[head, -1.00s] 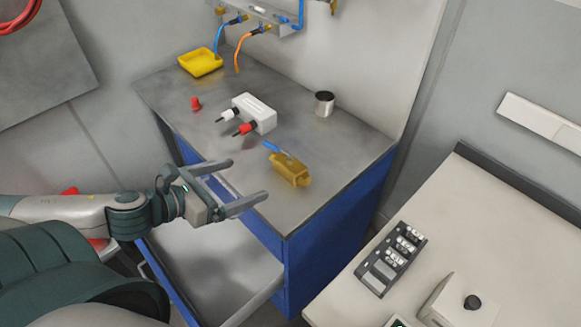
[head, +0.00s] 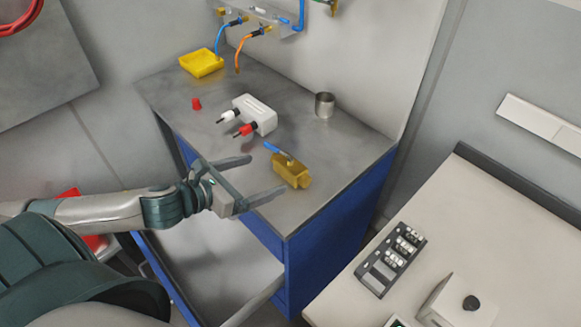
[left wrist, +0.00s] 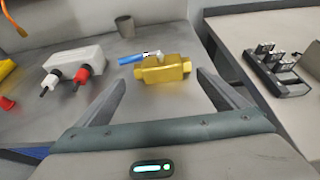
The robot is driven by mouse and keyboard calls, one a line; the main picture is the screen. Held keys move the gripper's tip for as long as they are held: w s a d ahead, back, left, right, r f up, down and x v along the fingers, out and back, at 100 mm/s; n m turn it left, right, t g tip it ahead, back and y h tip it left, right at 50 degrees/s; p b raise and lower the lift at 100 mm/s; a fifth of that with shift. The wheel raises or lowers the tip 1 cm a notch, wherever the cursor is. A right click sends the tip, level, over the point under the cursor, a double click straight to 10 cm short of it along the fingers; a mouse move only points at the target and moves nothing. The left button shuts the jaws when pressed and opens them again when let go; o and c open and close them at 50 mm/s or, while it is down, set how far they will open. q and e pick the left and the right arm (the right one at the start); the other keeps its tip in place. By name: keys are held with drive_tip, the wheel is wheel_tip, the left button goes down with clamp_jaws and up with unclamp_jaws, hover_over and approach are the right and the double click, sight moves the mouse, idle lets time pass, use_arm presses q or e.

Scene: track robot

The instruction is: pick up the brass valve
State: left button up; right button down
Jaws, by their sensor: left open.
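The brass valve (head: 291,171), a gold block with a blue lever handle, lies on the grey top of the blue cabinet near its front edge. In the left wrist view the valve (left wrist: 166,70) is ahead of the fingers, roughly centred between them. My left gripper (head: 266,177) is open and empty, with its fingers pointing at the valve over the front edge of the worktop. In the left wrist view its two fingers (left wrist: 164,92) are spread wide, apart from the valve. My right gripper is not in view.
On the worktop (head: 220,150) are a white box (head: 257,113) with white and red plugs, a red cap (head: 196,104), a metal cup (head: 325,105) and a yellow tray (head: 201,63). An open drawer (head: 215,270) is below my arm. A bench with a black switch block (head: 391,259) stands right.

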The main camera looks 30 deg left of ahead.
sight(285, 167)
use_arm(q)
drive_tip(key=p+x, duration=0.1)
drive_tip(key=x, duration=0.4)
drive_tip(key=shift+w+d+p, duration=0.1)
drive_tip(key=shift+w+p, duration=0.25)
drive_tip(key=shift+p, duration=0.05)
drive_tip(key=shift+w+d+f, duration=0.15)
drive_tip(key=shift+w, duration=0.1)
drive_tip(key=shift+w, duration=0.1)
drive_tip(key=shift+p+x, duration=0.9)
drive_tip(key=shift+x, duration=0.1)
drive_tip(key=shift+p+x, duration=0.35)
drive_tip(key=shift+x, duration=0.6)
drive_tip(key=shift+w+d+f, duration=0.3)
drive_tip(key=shift+w+f, duration=0.1)
